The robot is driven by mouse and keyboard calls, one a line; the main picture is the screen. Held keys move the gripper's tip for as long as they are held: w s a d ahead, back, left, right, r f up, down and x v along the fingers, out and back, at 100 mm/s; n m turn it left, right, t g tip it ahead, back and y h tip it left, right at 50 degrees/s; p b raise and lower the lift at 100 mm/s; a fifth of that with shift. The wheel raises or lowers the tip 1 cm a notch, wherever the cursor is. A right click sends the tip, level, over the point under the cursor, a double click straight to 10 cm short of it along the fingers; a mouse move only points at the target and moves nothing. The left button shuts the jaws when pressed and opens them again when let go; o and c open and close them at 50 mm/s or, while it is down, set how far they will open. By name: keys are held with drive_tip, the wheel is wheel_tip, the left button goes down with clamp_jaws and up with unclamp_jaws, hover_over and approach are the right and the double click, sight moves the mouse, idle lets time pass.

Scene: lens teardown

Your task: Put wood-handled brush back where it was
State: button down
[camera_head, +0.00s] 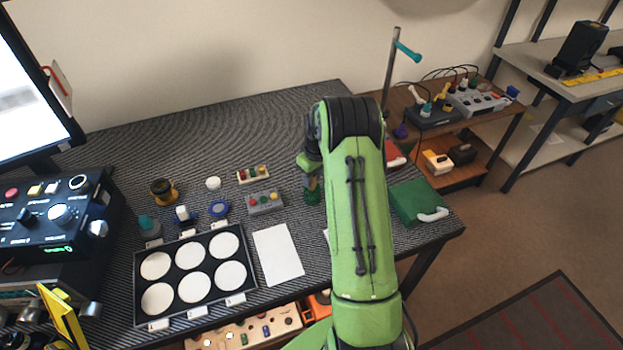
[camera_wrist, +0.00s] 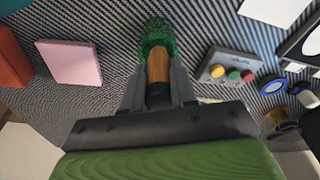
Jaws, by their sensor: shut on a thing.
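The wood-handled brush (camera_wrist: 158,66) has a wooden handle and a green bristle head. In the wrist view, my gripper (camera_wrist: 157,85) is shut on its handle, and the green head points away from the jaws over the dark striped tabletop. In the head view, the brush (camera_head: 312,193) shows just left of my green arm, head down at the table. My gripper (camera_head: 311,170) is there partly hidden by my arm. I cannot tell whether the bristles touch the table.
A grey button box (camera_head: 265,202) and a white sheet (camera_head: 278,254) lie left of the brush. A black tray (camera_head: 196,273) with several white discs stands further left. A green case (camera_head: 416,203) sits at the table's right end. A pink block (camera_wrist: 72,63) lies beside the brush.

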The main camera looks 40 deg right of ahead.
drive_tip(key=shift+f, duration=0.15)
drive_tip(key=shift+f, duration=0.15)
drive_tip(key=c, duration=0.9)
unclamp_jaws()
